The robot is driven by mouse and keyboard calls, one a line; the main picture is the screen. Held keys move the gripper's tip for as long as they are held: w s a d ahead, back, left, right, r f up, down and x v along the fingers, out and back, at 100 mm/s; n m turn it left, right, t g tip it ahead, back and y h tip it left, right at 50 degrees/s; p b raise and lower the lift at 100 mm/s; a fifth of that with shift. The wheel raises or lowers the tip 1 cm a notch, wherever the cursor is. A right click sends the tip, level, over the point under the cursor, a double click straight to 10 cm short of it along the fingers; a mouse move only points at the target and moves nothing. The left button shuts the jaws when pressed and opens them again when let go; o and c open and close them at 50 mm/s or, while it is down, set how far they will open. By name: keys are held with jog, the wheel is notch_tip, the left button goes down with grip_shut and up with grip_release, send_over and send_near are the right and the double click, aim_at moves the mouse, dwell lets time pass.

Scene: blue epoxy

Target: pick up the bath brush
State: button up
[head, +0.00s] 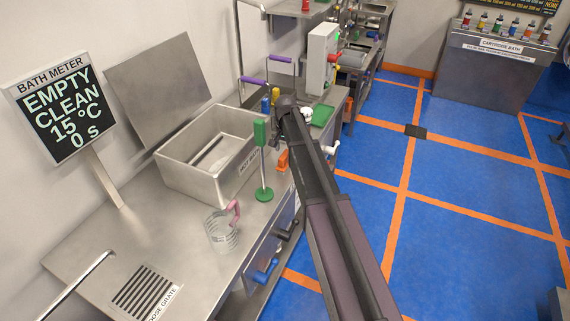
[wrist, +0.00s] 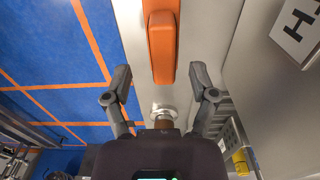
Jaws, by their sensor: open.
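An orange object, which I take to be the bath brush (head: 283,160), lies on the steel counter beside the bath basin, partly hidden by my arm in the head view. In the wrist view the orange brush (wrist: 162,45) is long and round-ended, and runs up out of the top of the picture. Its bristles do not show. My gripper (wrist: 160,80) is open, with one finger on each side of the brush's near end line. The fingers do not touch it. In the head view my arm hides the fingers.
The steel bath basin (head: 205,175) stands left of the brush. The bath meter (head: 62,112) stands far left. Blue floor (head: 440,195) lies beyond the counter's right edge.

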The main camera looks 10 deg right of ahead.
aim_at(285, 154)
jog(key=shift+w+a+f+b, duration=0.1)
jog(key=shift+a+f+b, duration=0.05)
jog(key=shift+f+b, duration=2.1)
grip_shut()
